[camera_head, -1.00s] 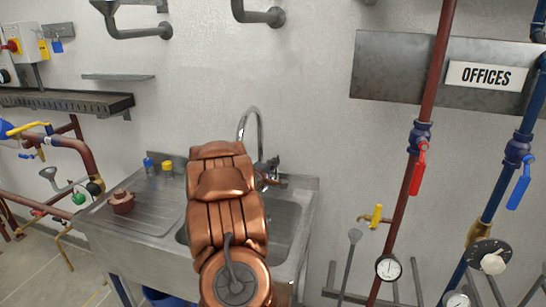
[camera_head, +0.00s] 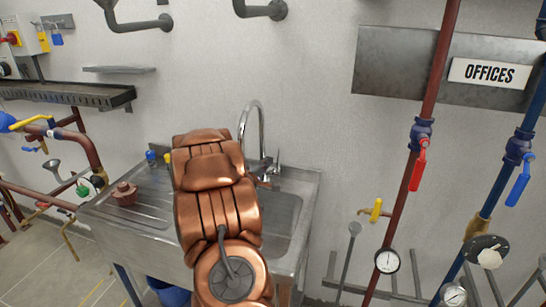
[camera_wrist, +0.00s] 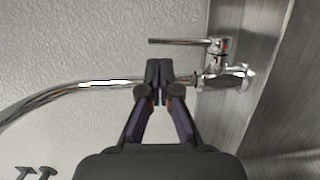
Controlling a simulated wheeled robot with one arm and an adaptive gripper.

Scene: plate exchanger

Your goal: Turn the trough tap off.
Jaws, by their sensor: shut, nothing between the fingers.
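The trough (camera_head: 296,243) is a steel sink with a drainer against the wall. Its chrome tap (camera_head: 273,165) stands at the back, with a tall curved spout (camera_head: 243,117). In the wrist view the tap body (camera_wrist: 218,75) is right of my fingers, with a thin lever (camera_wrist: 178,41) reaching left from its top and a small red mark beside it. My gripper (camera_wrist: 158,72) is shut and empty. Its fingertips overlap the spout in the picture, below the lever; I cannot tell whether they touch. In the head view my arm hides the gripper. Water flow cannot be made out.
Small blue and yellow items (camera_head: 151,158) and a dark red object (camera_head: 124,193) stand on the drainer. A small yellow-handled tap (camera_head: 376,209) and red and blue valve levers (camera_head: 418,165) sit on pipes at right. A grey shelf (camera_head: 118,70) is above.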

